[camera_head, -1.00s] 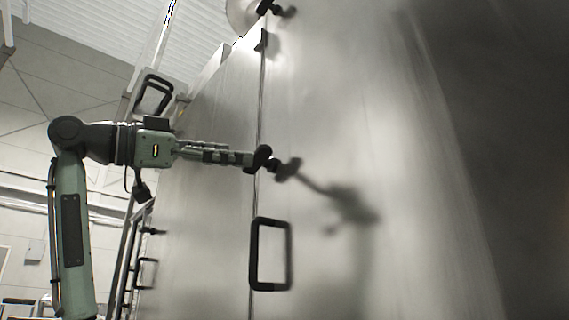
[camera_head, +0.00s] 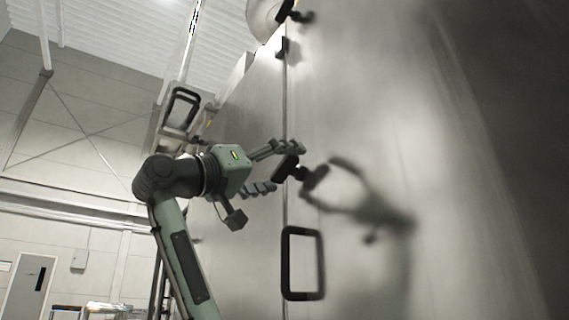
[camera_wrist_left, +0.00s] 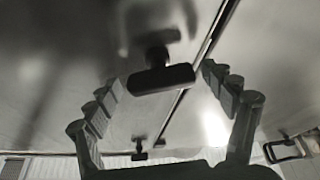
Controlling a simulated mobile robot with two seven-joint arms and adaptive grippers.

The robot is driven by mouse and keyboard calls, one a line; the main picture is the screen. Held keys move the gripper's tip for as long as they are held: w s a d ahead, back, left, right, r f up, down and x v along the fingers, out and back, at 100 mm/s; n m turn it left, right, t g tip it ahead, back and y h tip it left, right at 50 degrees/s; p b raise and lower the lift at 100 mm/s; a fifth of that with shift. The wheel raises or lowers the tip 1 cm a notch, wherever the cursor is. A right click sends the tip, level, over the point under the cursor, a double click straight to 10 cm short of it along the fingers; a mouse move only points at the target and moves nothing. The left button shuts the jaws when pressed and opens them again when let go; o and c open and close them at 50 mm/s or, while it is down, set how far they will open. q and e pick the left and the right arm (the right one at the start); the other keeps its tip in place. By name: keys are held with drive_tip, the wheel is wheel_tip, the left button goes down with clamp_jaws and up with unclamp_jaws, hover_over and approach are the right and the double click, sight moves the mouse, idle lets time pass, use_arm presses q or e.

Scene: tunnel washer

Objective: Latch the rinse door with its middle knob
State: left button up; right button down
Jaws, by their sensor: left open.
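The middle knob (camera_head: 285,169) is a black bar on a short stem at the vertical seam of the steel rinse door (camera_head: 370,120). My left gripper (camera_head: 285,167) is open, with one finger above the knob and one below it. In the left wrist view the knob (camera_wrist_left: 160,79) lies between the two spread fingertips (camera_wrist_left: 162,80), with visible gaps on both sides. I cannot tell how deep the fingers reach around it. The knob's stem is partly hidden behind the bar. My right gripper is not in view.
A black D-shaped handle (camera_head: 303,263) sits below the knob beside the seam. An upper knob (camera_head: 285,12) is near the top, with a black block (camera_head: 282,48) below it. Another handle (camera_head: 180,108) stands left, beyond my arm.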

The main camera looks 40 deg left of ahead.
use_arm(q)
drive_tip(key=shift+w+d+r, duration=0.1)
drive_tip(key=shift+w+r, duration=0.05)
drive_tip(key=shift+w, duration=0.25)
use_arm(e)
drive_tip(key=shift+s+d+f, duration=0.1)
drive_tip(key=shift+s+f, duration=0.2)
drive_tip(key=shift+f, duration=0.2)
use_arm(q)
drive_tip(key=c, duration=1.2)
drive_tip(key=shift+o, duration=0.2)
drive_tip(key=m+h+b, duration=0.1)
drive_tip(key=m, duration=0.2)
drive_tip(key=shift+m+h, duration=0.4)
drive_tip(key=shift+m+g+h, duration=0.3)
drive_tip(key=shift+m+h, duration=0.1)
drive_tip(key=shift+m, duration=0.4)
drive_tip(key=shift+m+h, duration=0.4)
drive_tip(key=shift+m, duration=0.2)
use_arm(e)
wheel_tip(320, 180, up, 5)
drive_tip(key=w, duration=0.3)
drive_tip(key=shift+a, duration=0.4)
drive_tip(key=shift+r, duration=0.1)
